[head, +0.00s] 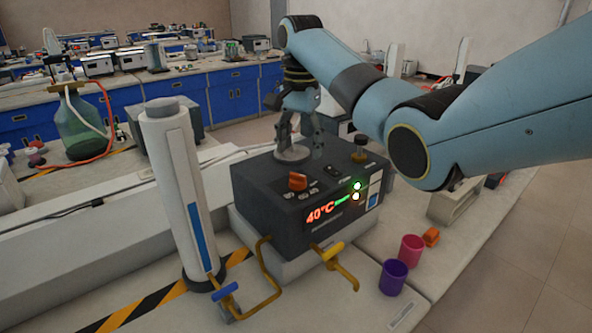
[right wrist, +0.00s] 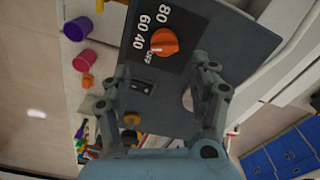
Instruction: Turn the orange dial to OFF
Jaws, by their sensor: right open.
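The orange dial (head: 297,181) sits on the sloped top of a dark control box (head: 262,180), near its front left. In the right wrist view the dial (right wrist: 166,42) is ringed by the white marks 80, 60, 40 and OFF. Its white pointer is on the 40 and OFF side; I cannot tell exactly which mark it meets. The box's red display reads 40°C. My right gripper (head: 299,143) is open and empty above the back of the box, behind the dial. In the right wrist view its fingers (right wrist: 161,70) are spread, apart from the dial. My left gripper is not in view.
A tall white cylinder (head: 172,185) stands left of the box. Yellow pipes (head: 338,268) with valves stand in front. A purple cup (head: 393,277), a pink cup (head: 411,248) and a small orange object (head: 431,237) are at right. A pale disc (head: 292,154) lies on the box top.

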